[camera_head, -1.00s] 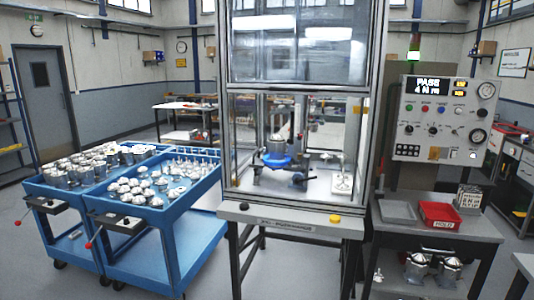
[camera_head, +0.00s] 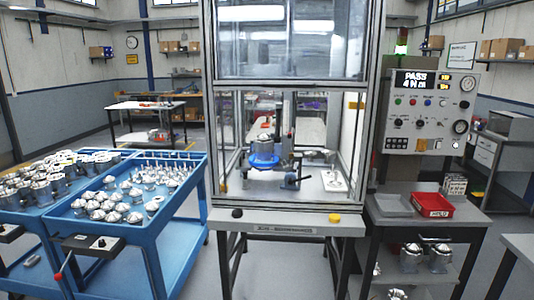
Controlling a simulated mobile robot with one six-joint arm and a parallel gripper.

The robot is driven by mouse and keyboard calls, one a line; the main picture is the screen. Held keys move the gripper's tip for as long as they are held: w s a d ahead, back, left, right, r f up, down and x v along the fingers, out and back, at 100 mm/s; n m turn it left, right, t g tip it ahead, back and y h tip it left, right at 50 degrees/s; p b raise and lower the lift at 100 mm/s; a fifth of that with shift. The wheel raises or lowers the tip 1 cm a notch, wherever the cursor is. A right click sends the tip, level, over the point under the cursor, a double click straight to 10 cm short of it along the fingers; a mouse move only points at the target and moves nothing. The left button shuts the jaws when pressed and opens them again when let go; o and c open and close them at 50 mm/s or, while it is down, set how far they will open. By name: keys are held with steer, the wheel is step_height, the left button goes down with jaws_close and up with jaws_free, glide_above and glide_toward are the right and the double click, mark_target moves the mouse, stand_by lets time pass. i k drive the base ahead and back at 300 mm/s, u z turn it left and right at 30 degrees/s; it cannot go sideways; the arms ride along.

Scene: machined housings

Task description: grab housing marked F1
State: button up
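Several machined metal housings stand on the left blue cart (camera_head: 22,226) at the left edge, such as one housing (camera_head: 42,192). The right blue cart (camera_head: 128,237) carries several rounded silver parts (camera_head: 107,207) and a row of slim upright parts. A metal part (camera_head: 265,146) sits on a blue round fixture (camera_head: 264,161) inside the test cabinet. Two metal housings (camera_head: 440,256) stand on the shelf under the side table at right. No F1 marking can be read on any of them. My gripper is not in view.
The framed cabinet (camera_head: 284,221) stands in the middle, with a control panel (camera_head: 432,112) reading PASS to its right. A red tray (camera_head: 434,205) and a grey tray (camera_head: 393,205) lie on the side table (camera_head: 425,227). Grey floor (camera_head: 192,274) shows between the right cart and cabinet.

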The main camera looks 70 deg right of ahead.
mark_target(263, 150)
steer(key=z, duration=0.35)
steer(key=i, duration=0.7)
steer(key=z, duration=0.7)
steer(key=i, duration=0.45)
steer(key=z, duration=0.2)
